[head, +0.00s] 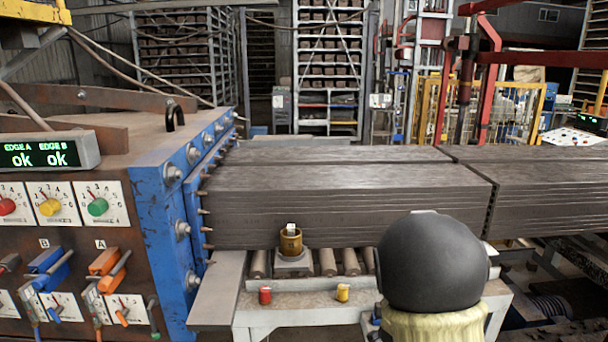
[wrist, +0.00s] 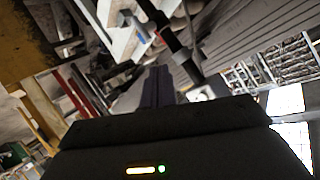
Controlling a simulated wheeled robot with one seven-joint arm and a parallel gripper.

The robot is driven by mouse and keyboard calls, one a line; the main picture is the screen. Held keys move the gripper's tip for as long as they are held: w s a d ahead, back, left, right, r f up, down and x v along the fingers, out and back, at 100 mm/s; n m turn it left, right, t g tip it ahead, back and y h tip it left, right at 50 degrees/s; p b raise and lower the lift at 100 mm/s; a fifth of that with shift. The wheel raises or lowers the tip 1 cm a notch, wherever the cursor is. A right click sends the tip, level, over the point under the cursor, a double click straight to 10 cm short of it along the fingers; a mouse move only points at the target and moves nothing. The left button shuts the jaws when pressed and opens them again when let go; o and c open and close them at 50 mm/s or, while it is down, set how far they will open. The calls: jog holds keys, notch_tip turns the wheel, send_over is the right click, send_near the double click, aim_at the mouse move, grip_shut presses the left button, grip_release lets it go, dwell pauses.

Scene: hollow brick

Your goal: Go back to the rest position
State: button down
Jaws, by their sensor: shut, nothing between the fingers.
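My gripper (wrist: 159,72) shows in the wrist view, its dark fingers close together with nothing between them. The fingers point away from the camera into open space, and I see no contact with anything. The wrist picture is strongly tilted. The gripper does not show in the head view. The long grey clay column (head: 340,205) lies on rollers in the head view, coming out of the blue-edged extruder (head: 165,210). Grey layered clay (wrist: 235,35) also fills the upper right of the wrist view.
A dark rounded shape (head: 432,262) above a pale yellow part stands in front of the roller table (head: 300,305); I cannot tell what it is. A small brass-coloured cup (head: 291,242) and red and yellow buttons sit at the table. Red posts (head: 487,75) and racks stand behind.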

jog(key=s+a+f+n+g+y, duration=0.1)
jog(key=s+a+n+g+y, duration=0.2)
jog(key=s, duration=0.8)
jog(key=s+a+f+n+g+y, duration=0.1)
jog(key=s+a+n+g+y, duration=0.2)
jog(key=s+a+n+g, duration=0.2)
jog(key=s+a+n, duration=0.3)
jog(key=s, duration=0.2)
jog(key=shift+s+f, duration=0.35)
